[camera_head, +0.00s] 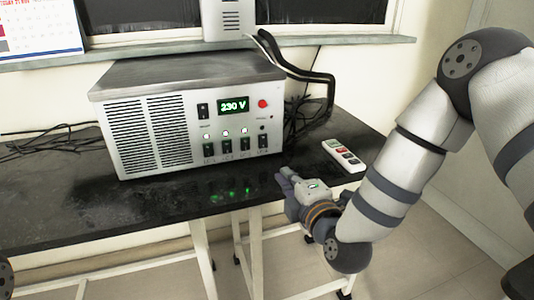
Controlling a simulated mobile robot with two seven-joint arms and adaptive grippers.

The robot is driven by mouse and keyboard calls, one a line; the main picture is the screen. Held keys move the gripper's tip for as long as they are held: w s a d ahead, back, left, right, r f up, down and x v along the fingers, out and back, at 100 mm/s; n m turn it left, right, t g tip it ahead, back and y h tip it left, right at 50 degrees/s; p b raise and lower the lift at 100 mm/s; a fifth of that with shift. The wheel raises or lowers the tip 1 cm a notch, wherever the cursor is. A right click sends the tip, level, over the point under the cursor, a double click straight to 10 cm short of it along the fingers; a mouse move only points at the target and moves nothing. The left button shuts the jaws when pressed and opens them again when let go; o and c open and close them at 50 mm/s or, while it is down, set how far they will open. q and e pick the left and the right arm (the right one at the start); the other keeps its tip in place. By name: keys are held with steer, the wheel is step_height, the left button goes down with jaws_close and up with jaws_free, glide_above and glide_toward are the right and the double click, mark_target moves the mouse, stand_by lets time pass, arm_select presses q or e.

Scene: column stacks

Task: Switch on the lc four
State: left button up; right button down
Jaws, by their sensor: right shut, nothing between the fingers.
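A power supply box (150,125) with a grey top and white front stands on the black table. Its display (233,106) reads 230 V. Several black rocker switches run along the lower right of the front. The rightmost one, the LC four switch (263,142), has an indicator above it that looks dark. My right gripper (281,176) is shut and empty, in front of and below the LC four switch, apart from the box. My left gripper is not in view.
Black cables (295,65) run behind the box's right side. A red button (262,104) sits beside the display. The black table (60,205) is clear at front left.

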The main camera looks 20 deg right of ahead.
mark_target(264, 148)
steer(key=shift+w, duration=0.1)
steer(key=w, duration=0.4)
steer(key=w+f+b, duration=0.1)
steer(key=w, duration=0.3)
steer(key=w+f+b, duration=0.1)
steer(key=w, duration=0.3)
steer(key=shift+w+a, duration=0.15)
steer(key=shift+a, duration=0.05)
steer(key=shift+w+r+b, duration=0.1)
steer(key=shift+w+b, duration=0.25)
steer(key=shift+w, duration=0.25)
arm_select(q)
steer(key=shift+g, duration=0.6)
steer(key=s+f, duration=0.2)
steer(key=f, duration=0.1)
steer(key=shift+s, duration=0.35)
arm_select(e)
steer(key=shift+w, duration=0.1)
